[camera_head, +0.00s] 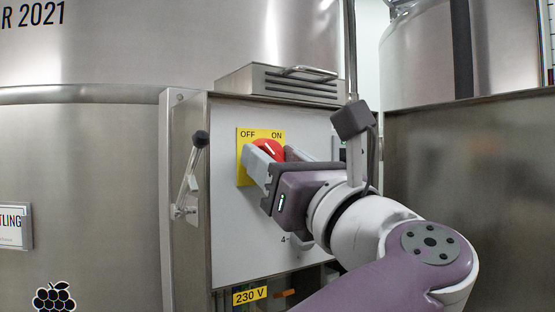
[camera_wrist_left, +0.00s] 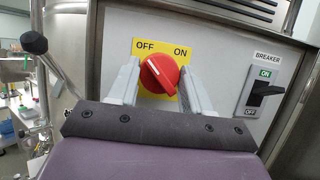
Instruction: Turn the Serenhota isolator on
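The isolator is a red round knob (camera_head: 268,149) on a yellow plate (camera_head: 241,168) marked OFF at left and ON at right. In the left wrist view the knob (camera_wrist_left: 159,73) has a white mark slanting up and left, toward OFF. My left gripper (camera_head: 267,158) is in front of the plate, partly hiding the knob in the head view. In the left wrist view its two grey fingers (camera_wrist_left: 160,64) are apart, one on each side of the knob. I cannot tell whether they touch it. My right gripper is not in view.
A breaker (camera_wrist_left: 262,89) with a black lever is right of the isolator on the grey panel (camera_head: 232,240). A black-knobbed lever (camera_head: 200,139) stands out at the cabinet's left side. A vented steel box (camera_head: 280,85) is on top. Steel vats (camera_head: 80,150) stand around.

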